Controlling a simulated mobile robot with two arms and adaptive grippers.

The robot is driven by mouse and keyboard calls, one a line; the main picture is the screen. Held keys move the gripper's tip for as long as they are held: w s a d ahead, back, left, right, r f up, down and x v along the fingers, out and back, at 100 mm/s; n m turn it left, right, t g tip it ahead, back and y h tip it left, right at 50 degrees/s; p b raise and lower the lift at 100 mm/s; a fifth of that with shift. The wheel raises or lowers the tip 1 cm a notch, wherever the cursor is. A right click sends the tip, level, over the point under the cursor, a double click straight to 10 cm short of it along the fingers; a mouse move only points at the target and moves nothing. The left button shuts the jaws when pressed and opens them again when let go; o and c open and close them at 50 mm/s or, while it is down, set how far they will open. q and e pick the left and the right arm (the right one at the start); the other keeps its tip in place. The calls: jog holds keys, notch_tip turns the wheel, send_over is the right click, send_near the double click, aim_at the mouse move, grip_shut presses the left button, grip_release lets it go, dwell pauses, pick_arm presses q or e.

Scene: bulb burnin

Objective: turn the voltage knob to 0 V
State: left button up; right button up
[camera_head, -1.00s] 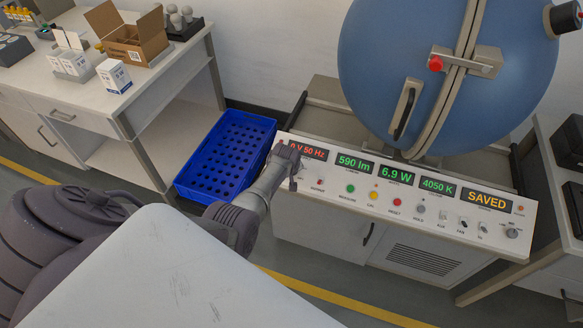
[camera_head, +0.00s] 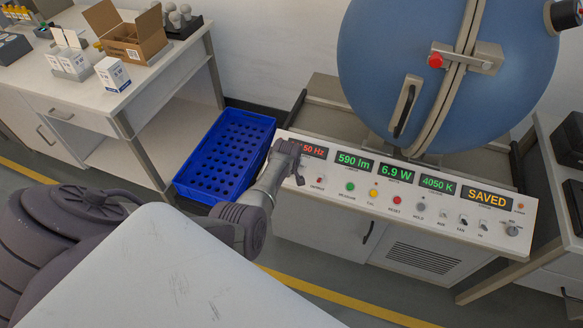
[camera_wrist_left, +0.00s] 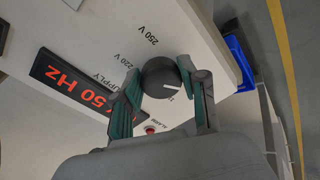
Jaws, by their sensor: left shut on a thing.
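My left gripper (camera_wrist_left: 164,90) is shut on the knob, one finger on each side. In the head view my left gripper (camera_head: 292,162) covers the knob at the panel's left end. The red supply display (camera_head: 314,151) reads "50 Hz"; its voltage digits are hidden. My right gripper is not in view.
Right of the supply display are green displays and a yellow "SAVED" display (camera_head: 486,198), with buttons and switches below.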

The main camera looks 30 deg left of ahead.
pick_arm(q)
jog(key=o, duration=1.1)
jog(key=shift+o, duration=0.2)
jog(key=shift+r, duration=0.15)
jog(key=v, duration=1.1)
jog(key=shift+s+d+r, duration=0.2)
jog(key=shift+s, duration=0.15)
jog(key=shift+f, duration=0.1)
